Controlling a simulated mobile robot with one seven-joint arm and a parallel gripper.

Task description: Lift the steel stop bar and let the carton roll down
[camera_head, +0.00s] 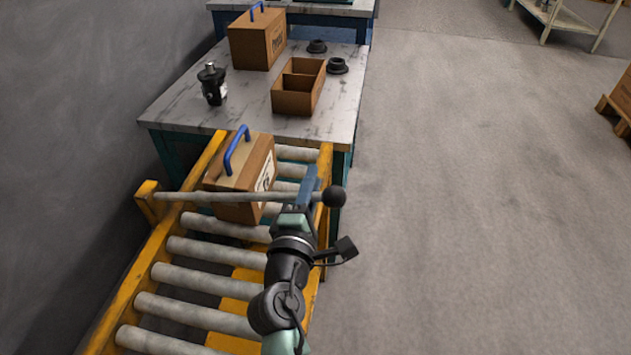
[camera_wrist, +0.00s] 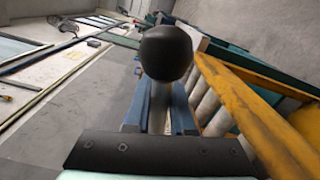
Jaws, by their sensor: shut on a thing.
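The steel stop bar (camera_head: 225,197) lies across the yellow-railed roller conveyor in the head view, running from a yellow bracket (camera_head: 147,202) at left to a black ball knob (camera_head: 334,196) at right. The carton (camera_head: 243,178), brown with a blue handle, sits on the rollers just behind the bar. I cannot tell whether they touch. My gripper (camera_head: 311,190) is shut on the bar near its knob end. In the wrist view the black knob (camera_wrist: 166,53) stands just beyond my blue fingers (camera_wrist: 160,105), with the bar between them.
The conveyor's rollers (camera_head: 205,280) in front of the bar are bare. Behind it, a marble-topped table (camera_head: 245,105) bears a closed carton (camera_head: 257,40), an open divided box (camera_head: 299,87), a black motor-like part (camera_head: 212,84) and two dark round parts (camera_head: 337,66). A wall (camera_head: 70,110) stands at left; floor at right is open.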

